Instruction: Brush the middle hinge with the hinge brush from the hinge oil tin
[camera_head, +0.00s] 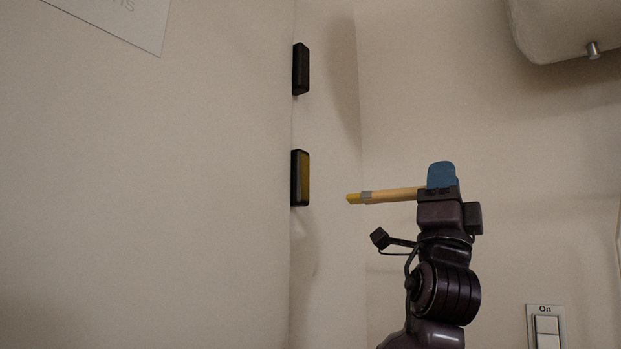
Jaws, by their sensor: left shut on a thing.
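Two dark hinges sit one above the other on the wall edge: an upper hinge (301,69) and a lower hinge (301,178). The lower one has a yellowish-brown, oil-coloured face; the upper one is plain black. No third hinge is in view. My left gripper (441,177), with a blue tip, points up and is shut on the hinge brush (396,195). The brush lies nearly level, with a wooden handle, grey band and yellow tip pointing left. In the picture its tip is right of the lower hinge, near its bottom end, with a gap between. The hinge oil tin and my right gripper are not in view.
A pale fixture (570,28) with a small metal stub hangs at the upper right. A switch marked "On" (546,327) is at the lower right. A white sign (118,18) is at the upper left. Bare wall surrounds the brush.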

